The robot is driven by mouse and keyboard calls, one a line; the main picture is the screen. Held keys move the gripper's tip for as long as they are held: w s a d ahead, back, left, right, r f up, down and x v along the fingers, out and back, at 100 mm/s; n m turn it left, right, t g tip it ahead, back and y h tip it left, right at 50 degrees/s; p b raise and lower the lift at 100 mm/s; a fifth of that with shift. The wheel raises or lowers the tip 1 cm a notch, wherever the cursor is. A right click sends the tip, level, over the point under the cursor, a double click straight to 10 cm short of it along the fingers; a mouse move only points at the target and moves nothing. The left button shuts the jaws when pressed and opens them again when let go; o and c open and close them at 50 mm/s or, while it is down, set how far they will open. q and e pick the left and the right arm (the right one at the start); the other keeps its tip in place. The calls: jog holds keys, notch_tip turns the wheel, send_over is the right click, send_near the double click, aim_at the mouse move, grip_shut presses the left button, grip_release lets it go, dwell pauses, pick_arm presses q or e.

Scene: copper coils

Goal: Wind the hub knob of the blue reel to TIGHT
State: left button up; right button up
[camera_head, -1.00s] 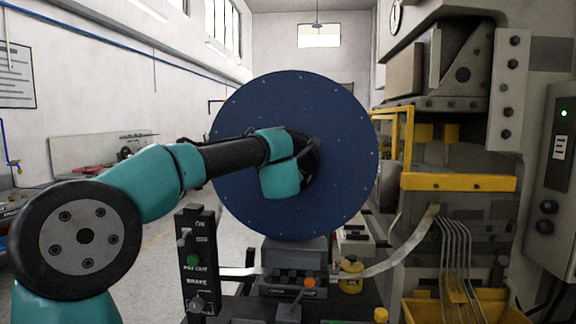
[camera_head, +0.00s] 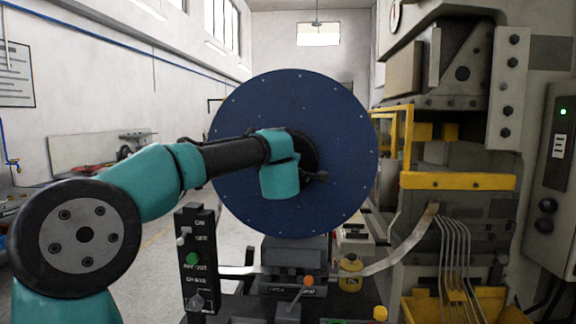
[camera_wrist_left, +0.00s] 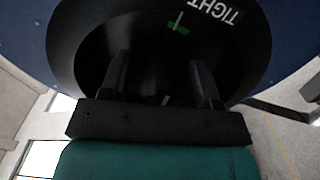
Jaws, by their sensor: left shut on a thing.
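The large blue reel (camera_head: 345,130) stands upright in the middle of the head view. My left arm reaches across its face, and my left gripper (camera_head: 308,172) is at the black hub, its fingertips mostly hidden by my wrist. In the left wrist view, the two fingers of my left gripper (camera_wrist_left: 162,78) are shut on the dark hub knob (camera_wrist_left: 155,62). The knob's outline is hard to make out in the shade. A TIGHT label (camera_wrist_left: 213,10) and a green mark (camera_wrist_left: 178,28) with a white tick show on the hub above the fingers. My right gripper is not in view.
A black switch panel (camera_head: 195,258) stands at the lower left of the reel. A small lever with an orange knob (camera_head: 307,281) is below it. A metal strip (camera_head: 395,258) runs right to the press with a yellow guard (camera_head: 458,181).

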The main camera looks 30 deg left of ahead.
pick_arm(q)
jog(key=shift+m, duration=0.8)
jog(key=o, duration=0.9)
jog(key=shift+s, duration=0.1)
jog(key=v, duration=1.7)
jog(key=shift+s, duration=0.1)
